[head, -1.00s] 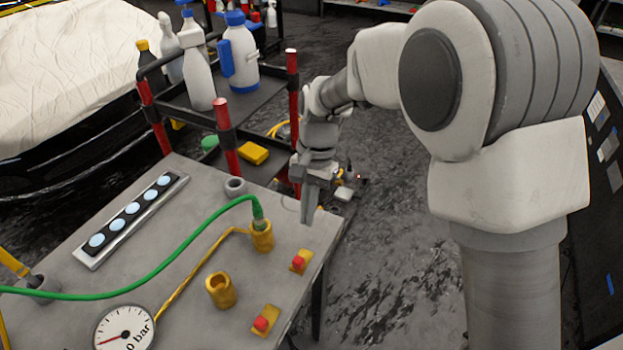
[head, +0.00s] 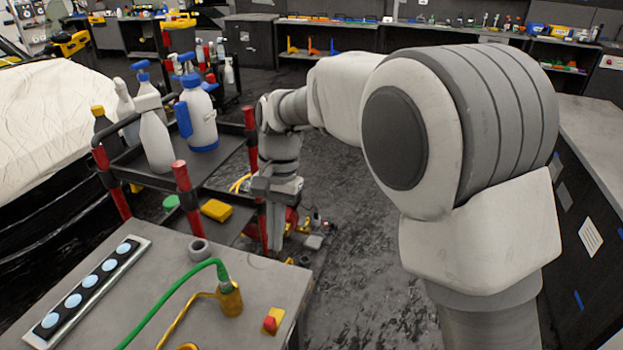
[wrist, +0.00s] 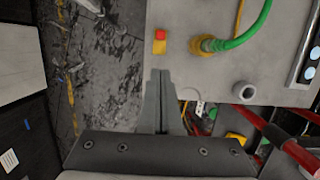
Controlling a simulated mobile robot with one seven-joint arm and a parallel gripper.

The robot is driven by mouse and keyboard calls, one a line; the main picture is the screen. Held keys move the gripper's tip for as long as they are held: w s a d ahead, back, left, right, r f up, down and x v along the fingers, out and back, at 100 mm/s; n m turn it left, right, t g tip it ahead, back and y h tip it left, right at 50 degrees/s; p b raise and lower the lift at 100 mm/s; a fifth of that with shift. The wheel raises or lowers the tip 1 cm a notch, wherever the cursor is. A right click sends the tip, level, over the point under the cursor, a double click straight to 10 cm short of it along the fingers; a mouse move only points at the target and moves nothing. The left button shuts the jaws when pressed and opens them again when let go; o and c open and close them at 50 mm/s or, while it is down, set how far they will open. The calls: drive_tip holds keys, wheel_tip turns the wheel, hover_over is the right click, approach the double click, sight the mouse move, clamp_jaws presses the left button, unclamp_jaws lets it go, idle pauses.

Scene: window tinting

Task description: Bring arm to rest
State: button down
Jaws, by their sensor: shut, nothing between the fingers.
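My arm is bent, with its large grey-and-white joint filling the right of the head view. My gripper (head: 276,228) points down beside the table's back right corner, with the cart behind it. In the wrist view my gripper (wrist: 161,75) has its two fingers together with nothing between them. The fingers overlap the edge of the grey table (wrist: 200,17) in that view. I cannot tell their height above or beside it.
A cart (head: 215,160) with spray bottles stands behind. Dark floor (head: 365,270) is clear right of the table.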

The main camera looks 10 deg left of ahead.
drive_tip(key=s+d+r+t+y, duration=0.1)
drive_tip(key=d+r+t, duration=0.1)
drive_tip(key=d+r, duration=0.5)
drive_tip(key=s+d+r+t, duration=0.2)
drive_tip(key=d+r, duration=0.1)
drive_tip(key=d, duration=0.9)
drive_tip(key=s+d+n+t+h, duration=0.1)
drive_tip(key=s+d+t, duration=0.3)
drive_tip(key=s+d, duration=0.6)
drive_tip(key=d, duration=0.3)
